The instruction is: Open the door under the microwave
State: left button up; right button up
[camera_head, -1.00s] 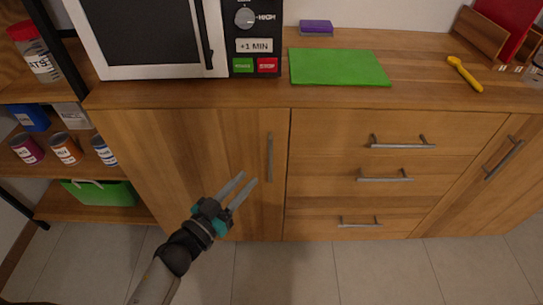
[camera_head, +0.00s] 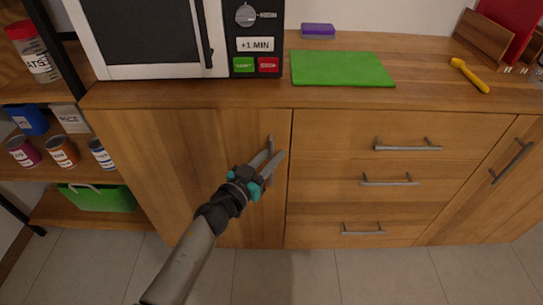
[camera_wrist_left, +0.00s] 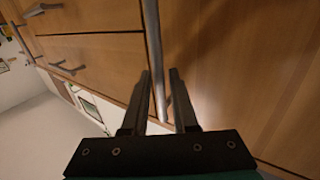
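The wooden cabinet door (camera_head: 160,165) under the microwave (camera_head: 160,38) is shut. Its vertical grey bar handle (camera_head: 270,141) is near the door's right edge. My left gripper (camera_head: 274,153) is at the handle, partly covering its middle and lower part. In the left wrist view the handle (camera_wrist_left: 152,35) runs between the two fingers of my left gripper (camera_wrist_left: 159,73). The fingers are apart, with a gap visible beside the bar. My right gripper is not in view.
Drawers with grey handles (camera_head: 389,180) are right of the door. A green board (camera_head: 342,68) and a purple sponge (camera_head: 318,30) lie on the counter. An open shelf with cans (camera_head: 62,152) and a green bag (camera_head: 98,197) stands at the left. The floor in front is clear.

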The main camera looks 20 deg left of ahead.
pick_arm(q)
grip_shut()
dwell(1.4)
